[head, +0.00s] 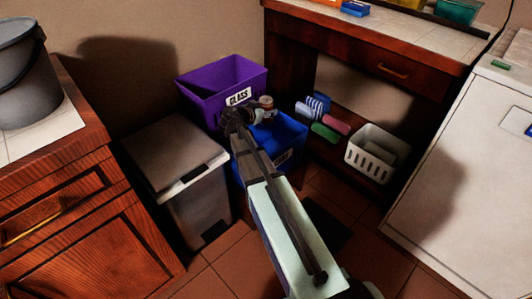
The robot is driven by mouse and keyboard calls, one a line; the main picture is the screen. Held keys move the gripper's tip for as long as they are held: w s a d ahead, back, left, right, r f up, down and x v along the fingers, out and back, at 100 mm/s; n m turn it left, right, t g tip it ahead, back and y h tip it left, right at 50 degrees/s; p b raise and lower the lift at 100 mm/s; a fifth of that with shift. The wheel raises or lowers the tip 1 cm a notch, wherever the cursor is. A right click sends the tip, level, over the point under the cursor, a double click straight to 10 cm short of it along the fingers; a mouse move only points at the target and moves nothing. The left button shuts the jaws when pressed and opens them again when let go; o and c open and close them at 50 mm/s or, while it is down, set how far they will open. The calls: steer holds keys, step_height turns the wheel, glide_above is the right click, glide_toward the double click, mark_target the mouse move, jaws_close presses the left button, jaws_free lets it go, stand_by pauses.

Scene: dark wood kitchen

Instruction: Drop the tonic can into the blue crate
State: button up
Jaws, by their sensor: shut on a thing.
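The blue crate (296,136) stands on the floor in front of the purple bin, its front partly hidden by my arm. My gripper (256,114) is above the left rear part of the crate, beside the purple bin's label. It is shut on a small round can (266,102), taken as the tonic can, with a pinkish-brown top. The can is held about over the crate's back edge; its lower part and the fingers are hard to make out.
The purple bin (208,84) labelled GLASS is close behind. A grey lidded bin (192,197) stands left. A white basket (361,158) and several coloured items (325,131) lie right, under the desk (345,44). A white appliance (462,170) is far right.

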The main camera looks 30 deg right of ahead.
mark_target(266, 120)
steer(key=shift+f+b, duration=0.35)
steer(key=shift+f, duration=2.35)
steer(key=o, duration=1.2)
steer(key=shift+o, duration=0.2)
steer(key=shift+a, duration=0.1)
steer(key=v, duration=0.7)
steer(key=shift+s+a+r, duration=0.1)
steer(key=shift+s+r, duration=0.05)
